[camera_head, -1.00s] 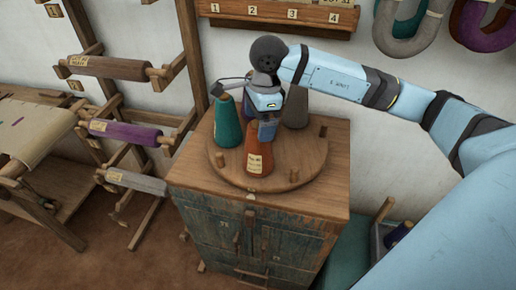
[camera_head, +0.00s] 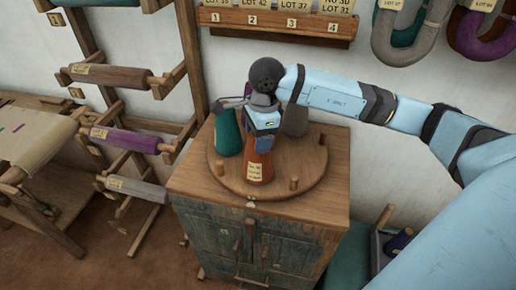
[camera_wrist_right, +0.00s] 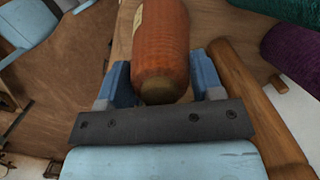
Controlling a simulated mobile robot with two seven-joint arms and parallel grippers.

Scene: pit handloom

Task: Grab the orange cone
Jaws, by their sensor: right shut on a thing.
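The orange cone (camera_head: 260,167), with a pale paper label, stands upright on a round wooden board (camera_head: 311,170) on top of the cabinet. My right gripper (camera_head: 263,130) reaches over it from behind and is shut on its upper part. In the right wrist view the orange cone (camera_wrist_right: 163,42) lies between the two blue fingers of my right gripper (camera_wrist_right: 162,82), one on each side. The cone's tip faces the palm. In the head view the gripper hides the cone's top. I cannot tell whether its base touches the board. My left gripper is not in view.
A teal cone (camera_head: 228,133) stands close left of the orange cone, and a grey cone (camera_head: 295,119) stands behind right. Short wooden pegs (camera_head: 294,184) rise from the board. A rack with wrapped rolls (camera_head: 125,138) stands left of the cabinet (camera_head: 260,237).

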